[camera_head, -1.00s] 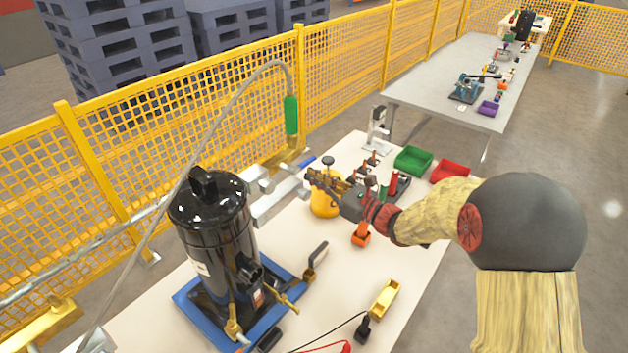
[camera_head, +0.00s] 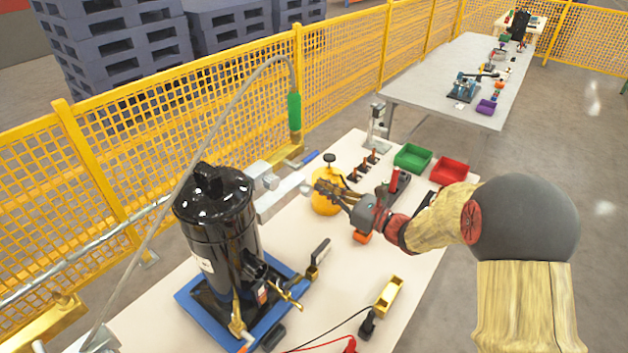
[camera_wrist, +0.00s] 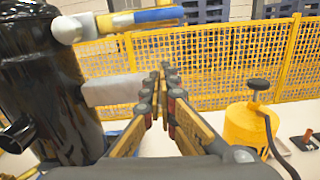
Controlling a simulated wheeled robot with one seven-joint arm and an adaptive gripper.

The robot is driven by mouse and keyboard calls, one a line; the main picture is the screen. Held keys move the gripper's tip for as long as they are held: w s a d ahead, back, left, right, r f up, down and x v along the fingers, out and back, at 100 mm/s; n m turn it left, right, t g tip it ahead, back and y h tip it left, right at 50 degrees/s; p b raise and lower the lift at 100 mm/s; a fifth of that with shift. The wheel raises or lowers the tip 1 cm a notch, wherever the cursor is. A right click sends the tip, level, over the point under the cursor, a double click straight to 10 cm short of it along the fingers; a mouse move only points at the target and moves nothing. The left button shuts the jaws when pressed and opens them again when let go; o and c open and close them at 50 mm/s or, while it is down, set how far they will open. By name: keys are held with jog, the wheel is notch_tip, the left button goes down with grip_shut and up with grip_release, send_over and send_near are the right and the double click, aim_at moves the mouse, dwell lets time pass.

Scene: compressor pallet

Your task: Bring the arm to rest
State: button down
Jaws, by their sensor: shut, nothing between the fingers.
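My gripper (camera_head: 322,188) hangs in the air over the white table (camera_head: 318,283), with its fingers pointing left toward the black compressor. In the wrist view its fingers (camera_wrist: 162,72) converge and are shut with nothing between them. The black compressor (camera_head: 217,230) stands upright on a blue base at the left; its side also shows in the wrist view (camera_wrist: 45,85). The yellow canister (camera_head: 325,205) is beside the gripper and partly hidden behind it. My arm reaches in from the right, bent at the elbow.
Green (camera_head: 412,157) and red (camera_head: 449,170) bins stand at the table's far right. A yellow tray (camera_head: 388,292) and cables lie at the front. Yellow mesh fence (camera_head: 200,105) runs along the back. A grey table (camera_head: 455,75) is farther off.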

jog(key=p+v, duration=0.1)
jog(key=v, duration=0.7)
jog(key=shift+d+r+p, duration=0.25)
jog(key=shift+r+p, duration=0.1)
jog(key=shift+p, duration=0.05)
